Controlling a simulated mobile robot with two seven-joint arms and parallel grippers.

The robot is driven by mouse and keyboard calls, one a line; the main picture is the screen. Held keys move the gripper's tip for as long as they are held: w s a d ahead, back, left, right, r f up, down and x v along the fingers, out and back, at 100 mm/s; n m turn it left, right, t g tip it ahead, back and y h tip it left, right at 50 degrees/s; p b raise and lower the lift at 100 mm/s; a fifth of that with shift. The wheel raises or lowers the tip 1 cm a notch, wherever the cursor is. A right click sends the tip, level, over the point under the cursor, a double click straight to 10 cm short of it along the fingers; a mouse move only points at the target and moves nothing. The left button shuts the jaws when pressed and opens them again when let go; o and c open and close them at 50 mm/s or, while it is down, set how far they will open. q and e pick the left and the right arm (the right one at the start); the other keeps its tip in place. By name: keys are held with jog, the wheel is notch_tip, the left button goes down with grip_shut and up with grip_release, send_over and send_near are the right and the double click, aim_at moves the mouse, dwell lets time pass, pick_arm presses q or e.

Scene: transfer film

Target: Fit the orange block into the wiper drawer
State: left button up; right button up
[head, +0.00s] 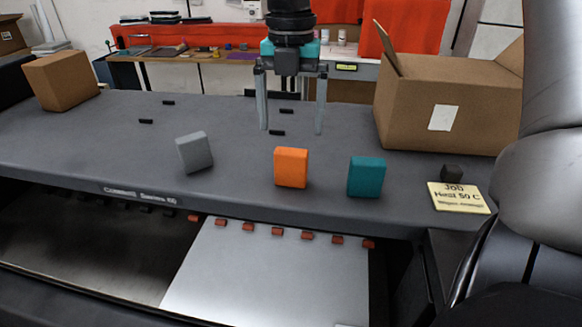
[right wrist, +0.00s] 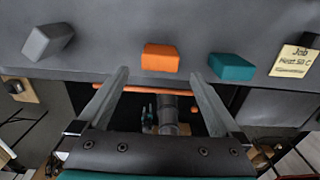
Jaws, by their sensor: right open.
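The orange block (head: 291,167) stands upright on the dark grey machine top, between a grey block (head: 195,152) and a teal block (head: 366,177). My right gripper (head: 291,131) points down in the head view, fingers wide apart and empty, appearing above and beyond the orange block. In the right wrist view the orange block (right wrist: 160,57) lies ahead of the open fingertips (right wrist: 160,74), between them sideways and apart from both. I cannot tell for sure which part is the wiper drawer. The open front below the machine top shows a pale plate (head: 270,275) with several small red-orange pieces along its back edge. My left gripper is not seen.
An open cardboard box (head: 475,110) stands at the back right, and a closed carton (head: 62,80) at the far left. A yellow note (head: 459,198) and a small dark cube (head: 451,172) lie at the right. Several small black pieces lie on the machine top.

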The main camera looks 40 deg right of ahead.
aim_at(291, 151)
jog(key=shift+s+a+f+p, duration=0.1)
jog(key=shift+f+p, duration=0.45)
jog(key=shift+f, duration=3.35)
jog(key=c, duration=1.3)
jog(key=shift+r, duration=0.15)
